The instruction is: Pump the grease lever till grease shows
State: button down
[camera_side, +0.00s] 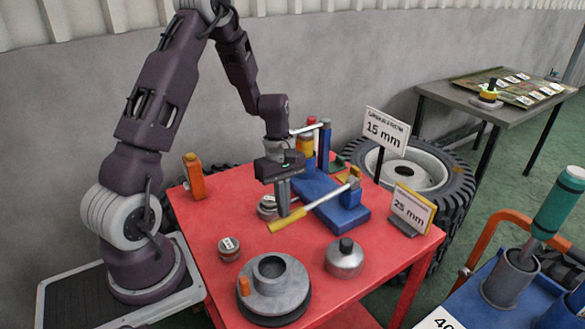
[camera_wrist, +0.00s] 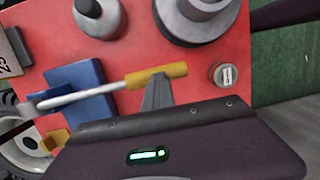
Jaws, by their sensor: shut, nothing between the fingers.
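A lever with a yellow grip (camera_side: 287,220) and a pale metal rod rises from a blue block on a blue base (camera_side: 326,190) on the red table. The grip and rod also show in the wrist view (camera_wrist: 170,72). My gripper (camera_side: 284,211) points down with its fingers shut and empty, right at the yellow grip. In the wrist view my fingertips (camera_wrist: 158,82) overlap the grip's near edge. I cannot tell whether they touch it. No grease can be made out in either view.
A grey stepped hub (camera_side: 290,295), a silver pot (camera_side: 344,262) and a small labelled tin (camera_side: 229,249) stand in front. An orange bottle (camera_side: 194,178) is at the left. Signs reading 15 mm (camera_side: 385,132) and 25 mm (camera_side: 411,207) stand right.

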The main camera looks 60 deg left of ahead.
jog(key=shift+s+f, duration=0.4)
notch_tip(320, 180, up, 14)
jog(key=s+a, duration=0.1)
jog(key=a, duration=0.1)
jog(key=shift+a+r, duration=0.25)
jog(key=shift+a, duration=0.1)
jog(key=s+d+r+m+t+y, duration=0.1)
jog(key=s+d+r+m+t, duration=0.2)
jog(key=s+d+m, duration=0.4)
jog(key=s+d+r+m+t+y, duration=0.1)
jog(key=s+d+r+m+t, duration=0.2)
jog(key=s+d+r+m, duration=0.3)
jog(key=s+d+m, duration=0.2)
jog(key=d+m, duration=0.1)
jog(key=m, duration=0.2)
jog(key=shift+r, duration=0.25)
